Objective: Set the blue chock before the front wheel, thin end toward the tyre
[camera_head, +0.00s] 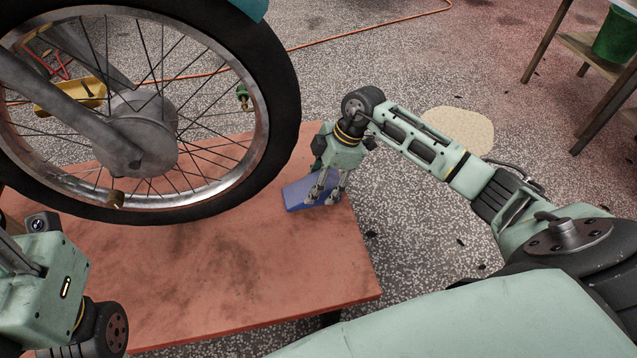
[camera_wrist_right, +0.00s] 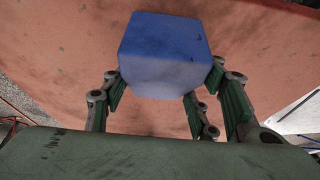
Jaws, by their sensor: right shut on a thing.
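The front wheel (camera_head: 276,130), a black tyre on a spoked rim, fills the upper left of the head view. The blue chock (camera_head: 296,191) is at the right end of the reddish platform, just right of the tyre with a small gap in the picture. My right gripper (camera_head: 325,192) points down and is shut on the chock. In the right wrist view the chock (camera_wrist_right: 165,48) sits between the fingers, its blunt face toward the camera; its far end is hidden. My left gripper (camera_head: 38,268) is at the lower left, its fingers not showing.
The reddish platform (camera_head: 230,280) has bare room in front of the wheel; its right edge lies close beside the chock. An orange hose (camera_head: 370,32) crosses the speckled floor behind. A wooden stand (camera_head: 590,50) with a green bucket (camera_head: 617,35) is at the upper right.

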